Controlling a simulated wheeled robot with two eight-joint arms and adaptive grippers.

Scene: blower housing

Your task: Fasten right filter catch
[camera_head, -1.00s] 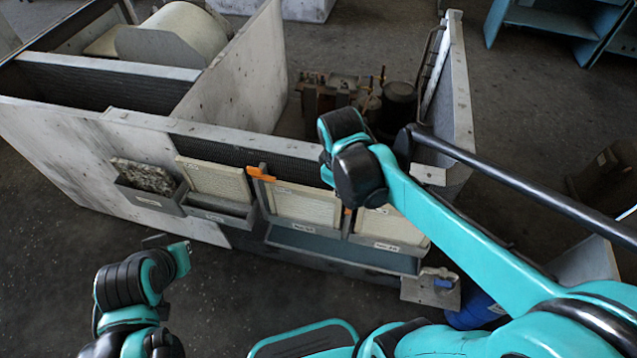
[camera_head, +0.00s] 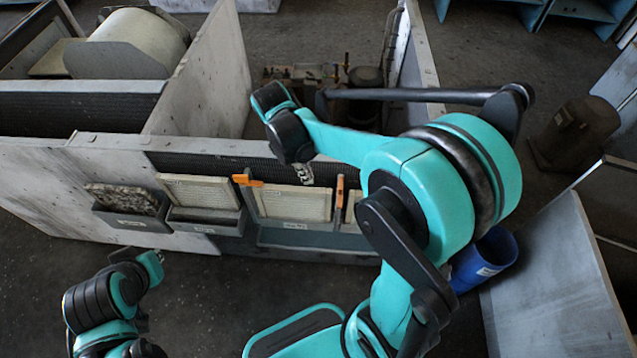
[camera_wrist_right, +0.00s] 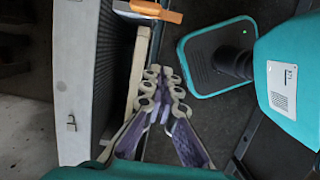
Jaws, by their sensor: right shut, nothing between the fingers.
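The filter bank is on the near face of the grey housing (camera_head: 105,165). A left orange catch (camera_head: 248,180) lies level, reaching over the top corner of the middle filter (camera_head: 292,204). A right orange catch (camera_head: 340,188) stands upright on the post between the middle and right filters. My right gripper (camera_head: 303,173) is just in front of the middle filter's upper part, left of the right catch. In the right wrist view its fingers (camera_wrist_right: 165,92) are shut and empty, apart from an orange catch (camera_wrist_right: 155,12) at the top. My left gripper (camera_head: 150,266) is low left, its fingers unclear.
My right arm hides most of the right filter (camera_head: 351,206). A left filter (camera_head: 200,190) and a tray of debris (camera_head: 128,200) are further left. A blue bin (camera_head: 484,260) and a leaning grey panel (camera_head: 550,280) are at right. The floor before the housing is clear.

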